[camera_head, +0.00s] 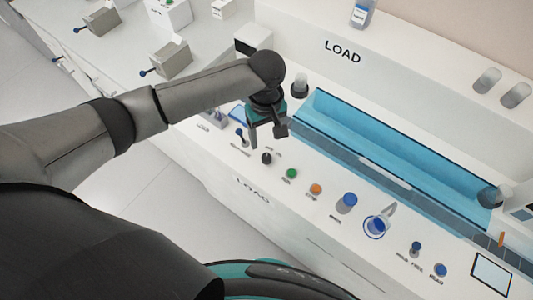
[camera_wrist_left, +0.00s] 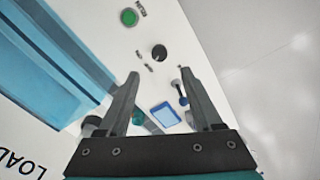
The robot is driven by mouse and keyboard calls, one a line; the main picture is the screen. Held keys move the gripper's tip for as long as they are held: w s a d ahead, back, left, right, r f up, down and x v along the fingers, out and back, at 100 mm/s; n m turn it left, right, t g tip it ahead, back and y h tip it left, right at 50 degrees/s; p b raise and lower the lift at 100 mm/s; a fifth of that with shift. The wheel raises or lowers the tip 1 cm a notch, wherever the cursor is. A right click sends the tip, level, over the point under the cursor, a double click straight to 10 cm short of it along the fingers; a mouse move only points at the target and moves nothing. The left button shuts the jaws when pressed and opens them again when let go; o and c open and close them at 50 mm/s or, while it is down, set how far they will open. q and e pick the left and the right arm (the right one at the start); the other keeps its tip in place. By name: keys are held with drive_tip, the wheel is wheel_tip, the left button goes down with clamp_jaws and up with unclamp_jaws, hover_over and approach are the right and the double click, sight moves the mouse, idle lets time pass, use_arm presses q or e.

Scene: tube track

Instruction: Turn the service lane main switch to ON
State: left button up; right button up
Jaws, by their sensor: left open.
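A black round knob (camera_head: 266,158) sits on the sloped front panel of the station marked LOAD. Small labels beside it are too small to read. A lever with a dark blue tip (camera_head: 240,133) stands to its left. In the left wrist view the black knob (camera_wrist_left: 159,52) and the lever (camera_wrist_left: 180,92) both show. No label naming a service lane is readable. My left gripper (camera_head: 266,136) is open and empty above the panel, near the lever and knob. In the left wrist view its fingertips (camera_wrist_left: 160,75) are spread, with the knob beyond them. My right gripper is out of view.
A green button (camera_head: 291,174), an orange button (camera_head: 316,188) and a blue knob (camera_head: 347,202) line the panel rightward. A blue trough (camera_head: 400,150) lies behind. A grey box with a blue-tipped lever (camera_head: 167,60) stands on the bench at upper left.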

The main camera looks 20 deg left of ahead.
sight(266, 157)
use_arm(q)
wheel_tip(266, 157, down, 9)
drive_tip(key=shift+f+b, duration=0.15)
drive_tip(key=shift+b, duration=1.05)
drive_tip(key=shift+c, duration=0.3)
clamp_jaws()
